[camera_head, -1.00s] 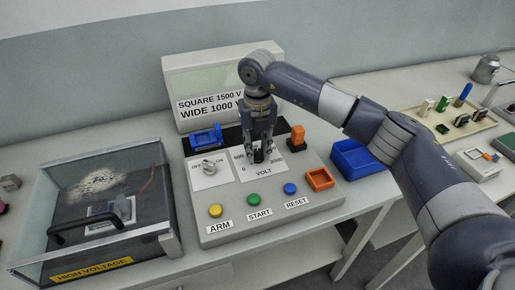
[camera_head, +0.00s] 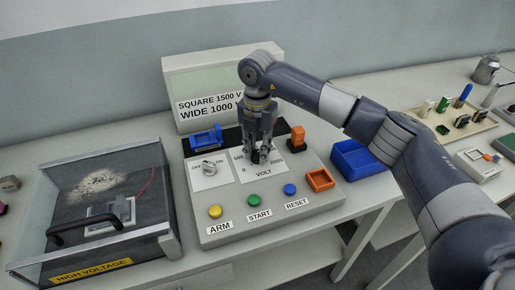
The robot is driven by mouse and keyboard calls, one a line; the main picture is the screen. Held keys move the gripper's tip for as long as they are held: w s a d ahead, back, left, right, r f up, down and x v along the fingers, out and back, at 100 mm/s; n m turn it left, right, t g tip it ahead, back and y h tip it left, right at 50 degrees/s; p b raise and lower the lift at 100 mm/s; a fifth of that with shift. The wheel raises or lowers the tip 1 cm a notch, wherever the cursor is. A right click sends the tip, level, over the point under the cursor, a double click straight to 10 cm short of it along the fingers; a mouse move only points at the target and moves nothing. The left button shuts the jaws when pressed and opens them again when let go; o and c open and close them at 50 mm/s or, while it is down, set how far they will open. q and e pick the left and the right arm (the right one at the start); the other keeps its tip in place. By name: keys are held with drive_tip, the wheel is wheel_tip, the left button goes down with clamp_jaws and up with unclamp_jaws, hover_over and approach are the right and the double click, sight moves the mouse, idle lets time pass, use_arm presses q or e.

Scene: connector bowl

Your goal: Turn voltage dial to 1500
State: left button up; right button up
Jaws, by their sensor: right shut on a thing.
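The voltage dial sits on a white plate marked VOLT (camera_head: 264,173) on the grey control panel (camera_head: 225,235). My right gripper (camera_head: 259,158) points down over this plate, shut on the dial, whose body is mostly hidden by the fingers. The labels 500, 0 and 2000 show around it; the dial's pointer and exact setting cannot be made out. The sign (camera_head: 211,107) behind reads SQUARE 1500 V and WIDE 1000 V, its right end partly covered by my arm. My left gripper is not in view.
An OFF/ON knob (camera_head: 209,167) is left of the dial. Yellow (camera_head: 215,211), green (camera_head: 253,199) and blue (camera_head: 290,189) buttons line the front. An orange connector (camera_head: 297,137), orange socket (camera_head: 320,179) and blue bin (camera_head: 357,159) stand right. A clear HIGH VOLTAGE box (camera_head: 100,205) stands left.

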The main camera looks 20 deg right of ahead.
sight(257, 152)
idle(0.5)
drive_tip(key=o, duration=1.1)
drive_tip(key=shift+c, duration=0.2)
drive_tip(key=shift+r, duration=0.25)
wheel_tip(257, 152, up, 12)
drive_tip(key=shift+f, duration=0.2)
